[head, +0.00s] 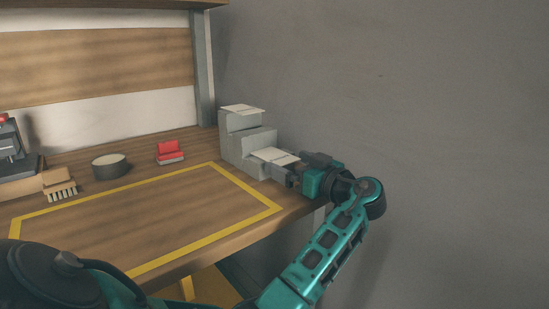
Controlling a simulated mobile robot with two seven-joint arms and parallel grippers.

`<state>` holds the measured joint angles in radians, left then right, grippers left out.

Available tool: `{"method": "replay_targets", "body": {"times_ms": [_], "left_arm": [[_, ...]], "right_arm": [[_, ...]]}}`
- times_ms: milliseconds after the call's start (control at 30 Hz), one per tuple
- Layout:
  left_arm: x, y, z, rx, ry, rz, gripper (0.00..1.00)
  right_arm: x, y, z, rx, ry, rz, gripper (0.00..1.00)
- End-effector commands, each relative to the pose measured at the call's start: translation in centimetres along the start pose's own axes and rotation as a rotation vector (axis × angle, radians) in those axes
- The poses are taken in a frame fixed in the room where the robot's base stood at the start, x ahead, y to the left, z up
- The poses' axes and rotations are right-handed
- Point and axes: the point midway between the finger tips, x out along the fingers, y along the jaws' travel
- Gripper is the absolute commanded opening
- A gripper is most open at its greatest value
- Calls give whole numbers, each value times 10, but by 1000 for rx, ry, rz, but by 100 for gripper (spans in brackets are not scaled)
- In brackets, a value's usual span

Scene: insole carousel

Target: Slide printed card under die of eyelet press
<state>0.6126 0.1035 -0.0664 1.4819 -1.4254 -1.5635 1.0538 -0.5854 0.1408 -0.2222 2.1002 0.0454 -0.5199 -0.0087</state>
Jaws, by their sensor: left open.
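A grey stepped holder (238,153) stands at the back right of the bench. A pale card (243,109) lies on its top step and another pale card (275,156) on its lower step; no print can be made out on either. My left gripper (283,174) is open at the right end of the lower step, close to that card's near edge. I cannot tell whether it touches the card. A dark machine with a red part, likely the eyelet press (12,160), stands at the far left, cut off by the frame edge. Its die is not clearly visible. My right gripper is not in view.
A yellow-bordered area (140,216) of the wooden bench is clear. Behind it are a brush (60,185), a round dark tin (110,166) and a red block-like item (170,152). A grey post (203,70) and wall stand behind the holder.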

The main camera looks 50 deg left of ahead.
Motion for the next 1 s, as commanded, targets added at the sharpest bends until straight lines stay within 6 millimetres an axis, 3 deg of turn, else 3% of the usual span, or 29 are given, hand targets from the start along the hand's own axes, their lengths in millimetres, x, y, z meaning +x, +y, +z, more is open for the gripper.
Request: {"method": "replay_targets", "body": {"times_ms": [233, 800, 867, 1000], "left_arm": [[4, 0, 0, -1, 0, 2, 100], [3, 0, 0, -1, 0, 1, 45], [3, 0, 0, -1, 0, 1, 40], [3, 0, 0, -1, 0, 1, 40]], "right_arm": [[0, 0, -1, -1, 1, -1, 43], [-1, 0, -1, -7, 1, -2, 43], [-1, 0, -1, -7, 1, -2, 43], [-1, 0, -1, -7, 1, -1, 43]]}}
